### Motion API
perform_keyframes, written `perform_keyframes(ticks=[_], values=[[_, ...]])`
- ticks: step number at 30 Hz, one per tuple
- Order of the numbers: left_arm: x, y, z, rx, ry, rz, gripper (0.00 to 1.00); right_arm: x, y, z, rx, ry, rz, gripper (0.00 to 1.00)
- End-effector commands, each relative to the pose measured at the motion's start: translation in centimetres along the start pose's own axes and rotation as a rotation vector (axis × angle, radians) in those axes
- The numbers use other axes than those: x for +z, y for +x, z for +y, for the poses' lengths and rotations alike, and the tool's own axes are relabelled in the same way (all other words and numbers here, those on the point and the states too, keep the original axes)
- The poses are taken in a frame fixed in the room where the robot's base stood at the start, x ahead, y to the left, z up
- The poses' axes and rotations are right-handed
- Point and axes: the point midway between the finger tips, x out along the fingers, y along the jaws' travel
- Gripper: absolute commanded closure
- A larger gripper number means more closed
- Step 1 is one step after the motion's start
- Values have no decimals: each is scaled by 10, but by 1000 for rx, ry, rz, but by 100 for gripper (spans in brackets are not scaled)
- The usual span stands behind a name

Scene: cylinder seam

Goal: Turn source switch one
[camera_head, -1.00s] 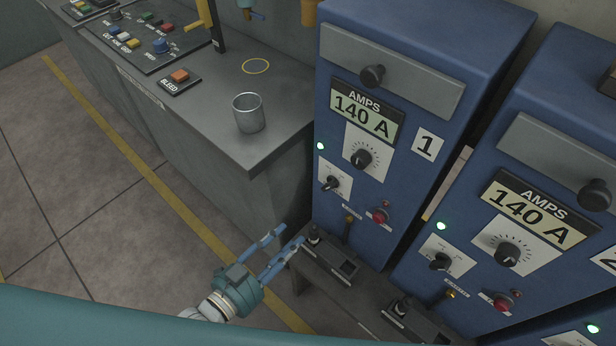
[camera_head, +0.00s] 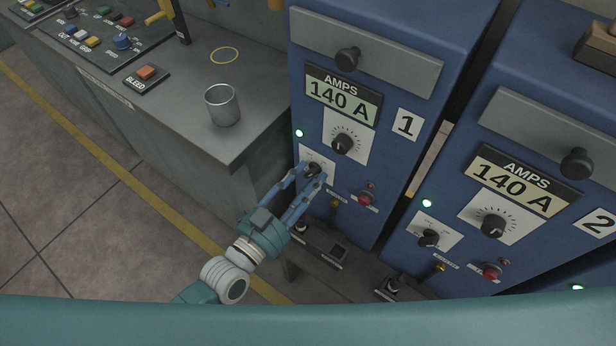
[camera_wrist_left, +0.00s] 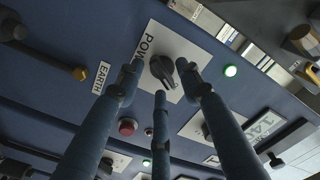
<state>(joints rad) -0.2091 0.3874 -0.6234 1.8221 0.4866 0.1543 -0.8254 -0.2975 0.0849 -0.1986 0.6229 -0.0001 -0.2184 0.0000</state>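Source one is the blue cabinet (camera_head: 395,185) marked 1. Its switch is a black rotary knob (camera_head: 314,170) on a white plate at the lower left of its front. In the left wrist view the knob (camera_wrist_left: 163,70) shows on the plate lettered "POW", with the rest of the word hidden. My left gripper (camera_head: 305,180) is open, its blue fingers spread on both sides of the knob. In the left wrist view the fingertips (camera_wrist_left: 160,78) surround the knob; I cannot tell whether they touch it. My right gripper is not in view.
A green lamp (camera_head: 299,133) is lit above the switch. The amps dial (camera_head: 343,143) sits above, under a display reading 140 A. A red button (camera_head: 366,199) is to the right. Cabinet 2 (camera_head: 510,135) stands right; a grey bench with a metal cup (camera_head: 222,105) stands left.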

Motion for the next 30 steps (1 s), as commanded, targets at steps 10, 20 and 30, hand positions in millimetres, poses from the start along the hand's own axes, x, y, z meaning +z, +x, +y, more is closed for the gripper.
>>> perform_keyframes(ticks=[10,20,30], values=[[0,3,0,0,0,0,68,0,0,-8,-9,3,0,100],[0,3,0,0,-1,0,100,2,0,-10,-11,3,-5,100],[-1,3,0,1,-89,-1,100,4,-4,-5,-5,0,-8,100]])
